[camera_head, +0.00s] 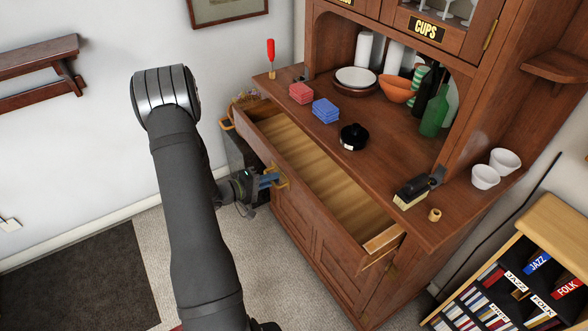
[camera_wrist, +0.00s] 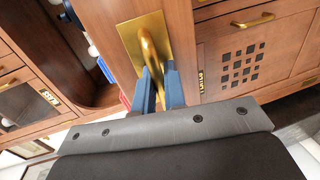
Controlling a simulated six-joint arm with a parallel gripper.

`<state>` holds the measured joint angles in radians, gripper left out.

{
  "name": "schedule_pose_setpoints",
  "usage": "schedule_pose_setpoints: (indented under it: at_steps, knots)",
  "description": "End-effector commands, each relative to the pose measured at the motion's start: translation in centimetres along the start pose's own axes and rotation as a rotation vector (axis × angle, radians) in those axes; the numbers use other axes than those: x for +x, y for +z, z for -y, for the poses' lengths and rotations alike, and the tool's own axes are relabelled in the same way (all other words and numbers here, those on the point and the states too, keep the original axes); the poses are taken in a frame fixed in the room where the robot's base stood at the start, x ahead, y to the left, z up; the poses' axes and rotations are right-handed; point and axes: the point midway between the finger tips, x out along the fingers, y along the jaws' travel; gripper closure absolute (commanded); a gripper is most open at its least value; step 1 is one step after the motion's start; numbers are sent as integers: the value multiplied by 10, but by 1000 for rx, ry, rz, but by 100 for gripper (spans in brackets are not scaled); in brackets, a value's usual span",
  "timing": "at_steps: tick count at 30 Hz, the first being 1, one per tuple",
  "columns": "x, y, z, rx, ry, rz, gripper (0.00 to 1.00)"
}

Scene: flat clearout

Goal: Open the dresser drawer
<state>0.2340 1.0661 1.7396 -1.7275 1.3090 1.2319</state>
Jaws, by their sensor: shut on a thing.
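The wooden dresser (camera_head: 290,222) stands at the centre right of the head view. Its wide drawer (camera_head: 318,174) is pulled out, and its bare, empty-looking inside shows. My gripper (camera_head: 271,180) is at the drawer front, with its blue fingers shut on the brass handle (camera_head: 280,174). In the wrist view the blue fingers (camera_wrist: 158,88) close around the curved brass handle (camera_wrist: 148,48) on its brass plate. The far end of the drawer is partly tucked under the dresser top.
On the dresser top are red coasters (camera_head: 301,92), blue coasters (camera_head: 326,110), a black pot (camera_head: 353,136), a brush (camera_head: 412,192), white cups (camera_head: 494,169) and a green bottle (camera_head: 435,113). A low bookcase (camera_head: 520,275) stands at the right.

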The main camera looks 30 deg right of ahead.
Motion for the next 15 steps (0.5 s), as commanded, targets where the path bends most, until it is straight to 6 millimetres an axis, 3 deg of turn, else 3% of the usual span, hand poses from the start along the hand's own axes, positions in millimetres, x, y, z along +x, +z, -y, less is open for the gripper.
schedule_pose_setpoints:
  at_steps: [1, 6, 15]
  knots:
    - [-17, -2, 3, -3, -1, -7, 100]
    - [-60, -2, 12, -1, 0, -6, 100]
    - [-103, -1, 20, 1, 0, -2, 100]
